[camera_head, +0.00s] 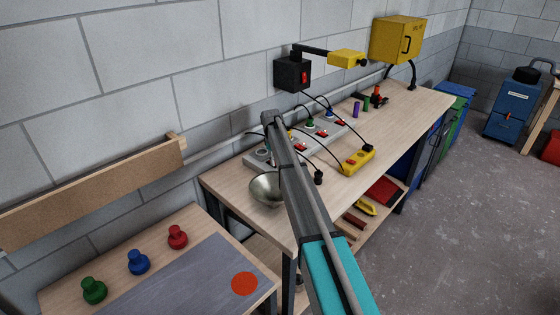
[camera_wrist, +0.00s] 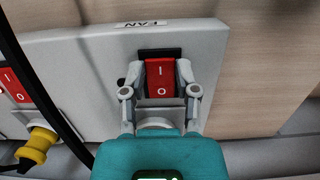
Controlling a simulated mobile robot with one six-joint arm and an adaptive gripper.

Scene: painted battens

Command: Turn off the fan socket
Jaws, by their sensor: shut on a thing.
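In the wrist view the red fan switch (camera_wrist: 164,78) is a rocker marked I and O, set in a pale grey socket panel (camera_wrist: 90,60). A FAN label (camera_wrist: 142,24) reads upside down near the panel's edge. My gripper (camera_wrist: 158,72) has one grey finger at each side of the rocker and is shut on it. The lower end of the rocker is close to the gripper's palm. In the head view the grey socket row (camera_head: 330,128) lies along the back of the workbench. My arm hides part of it, and my gripper cannot be made out there.
Another red switch (camera_wrist: 14,86) and a yellow plug (camera_wrist: 38,146) are left of the fan switch, with a black cable between. A black switch box (camera_head: 292,74) hangs above.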

